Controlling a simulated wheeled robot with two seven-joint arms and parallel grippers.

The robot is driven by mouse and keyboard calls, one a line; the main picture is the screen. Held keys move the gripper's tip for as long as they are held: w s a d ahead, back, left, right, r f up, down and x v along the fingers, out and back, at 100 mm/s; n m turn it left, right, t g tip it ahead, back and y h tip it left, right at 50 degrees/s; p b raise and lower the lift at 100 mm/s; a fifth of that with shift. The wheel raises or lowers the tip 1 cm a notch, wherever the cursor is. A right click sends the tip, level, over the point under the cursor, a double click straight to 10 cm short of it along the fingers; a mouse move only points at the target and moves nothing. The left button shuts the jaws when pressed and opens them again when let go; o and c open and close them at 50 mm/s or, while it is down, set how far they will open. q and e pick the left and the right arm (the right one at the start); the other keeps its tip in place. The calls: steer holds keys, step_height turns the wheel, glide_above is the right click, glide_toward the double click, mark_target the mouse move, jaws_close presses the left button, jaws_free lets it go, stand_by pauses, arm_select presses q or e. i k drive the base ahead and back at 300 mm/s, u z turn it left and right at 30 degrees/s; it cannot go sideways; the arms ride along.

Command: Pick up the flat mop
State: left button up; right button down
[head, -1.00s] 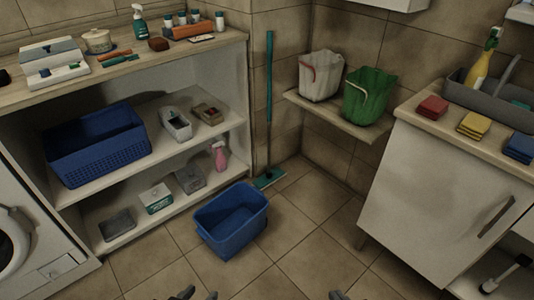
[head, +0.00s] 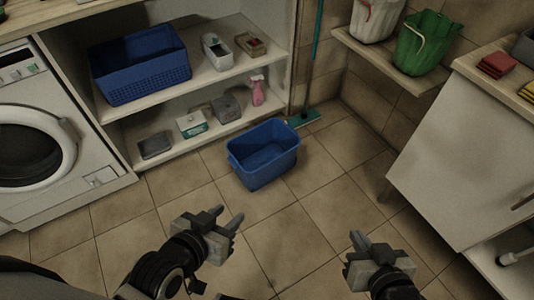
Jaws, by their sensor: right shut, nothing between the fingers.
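The flat mop stands upright in the corner past the shelf unit. Its thin teal handle (head: 317,45) runs up out of the top of the head view, and its flat teal head (head: 304,117) rests on the floor. My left gripper (head: 230,211) is low in the view, left of centre, with its fingertips apart and nothing between them. My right gripper (head: 357,236) is low and right of centre, shut and empty. Both grippers are well apart from the mop, on the near side of it.
A blue tub (head: 264,153) stands on the floor between my grippers and the mop. A shelf unit (head: 190,82) and washing machine (head: 45,140) are at left. A white cabinet (head: 455,165) is at right. A wall shelf (head: 385,58) holds a green bucket (head: 424,43). Tiled floor is clear in front.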

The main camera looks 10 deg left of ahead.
mark_target(305, 118)
steer(key=u, duration=0.2)
steer(key=i, duration=1.15)
steer(key=z, duration=1.15)
steer(key=i, duration=0.9)
steer(key=z, duration=0.15)
